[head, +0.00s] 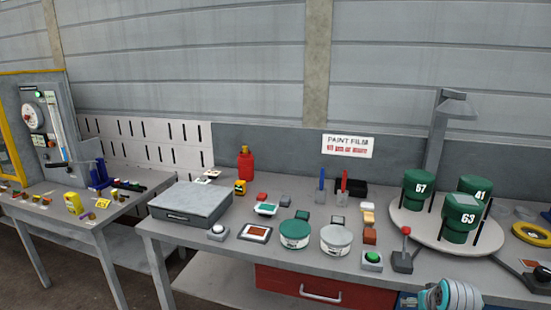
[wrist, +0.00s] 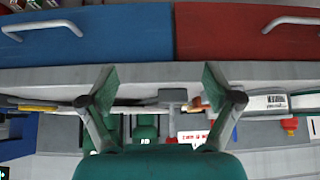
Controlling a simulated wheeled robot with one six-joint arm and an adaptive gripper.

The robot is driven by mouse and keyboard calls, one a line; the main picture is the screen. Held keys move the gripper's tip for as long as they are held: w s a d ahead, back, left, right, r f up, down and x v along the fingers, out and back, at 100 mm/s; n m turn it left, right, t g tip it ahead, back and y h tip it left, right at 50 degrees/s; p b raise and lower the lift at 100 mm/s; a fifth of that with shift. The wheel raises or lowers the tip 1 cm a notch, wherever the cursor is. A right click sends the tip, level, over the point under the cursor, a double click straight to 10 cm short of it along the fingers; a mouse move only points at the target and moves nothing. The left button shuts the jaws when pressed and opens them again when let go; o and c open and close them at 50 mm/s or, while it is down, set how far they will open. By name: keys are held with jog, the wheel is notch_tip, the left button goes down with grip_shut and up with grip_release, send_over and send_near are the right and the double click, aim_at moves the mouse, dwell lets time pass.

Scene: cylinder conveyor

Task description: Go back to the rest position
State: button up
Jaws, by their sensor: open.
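My gripper (wrist: 162,88) shows in the wrist view with its two fingers spread wide apart and nothing between the tips. It faces the front edge of the bench, with a blue drawer (wrist: 100,35) and a red drawer (wrist: 245,30) at the top of that view. In the head view the gripper itself is not seen; a teal and white part of my arm shows at the bottom right.
The bench (head: 210,258) holds a grey box (head: 190,203), a green-lidded tin (head: 294,234), a grey-lidded tin (head: 336,240) and a red-knobbed lever (head: 404,250). Green numbered cylinders stand on a round plate (head: 425,232). A second table (head: 40,215) stands at left.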

jog(key=s+a+f+t, duration=0.2)
jog(key=s+a+f, duration=0.6)
jog(key=s+f, duration=0.3)
jog(key=s+a+f+n+t, duration=0.1)
jog(key=s+a+f, duration=0.25)
jog(key=s, duration=0.35)
jog(key=s+a+f+t, duration=0.1)
jog(key=s+a+f, duration=0.1)
jog(key=s+a, duration=0.3)
jog(key=s+a+r+t, duration=0.1)
jog(key=s+a+r, duration=0.1)
jog(key=s+r, duration=0.4)
jog(key=s+a+r+n+t+y, duration=0.1)
jog(key=s+r, duration=0.4)
jog(key=s, duration=0.9)
jog(key=s+a+r+t, duration=0.1)
jog(key=s+a+r, duration=0.2)
jog(key=s+r, duration=0.3)
jog(key=s, duration=0.4)
jog(key=shift+s+a+r+n+t+y, duration=0.2)
jog(key=shift+s+r+n+t+y, duration=0.1)
jog(key=shift+n+t+y, duration=0.1)
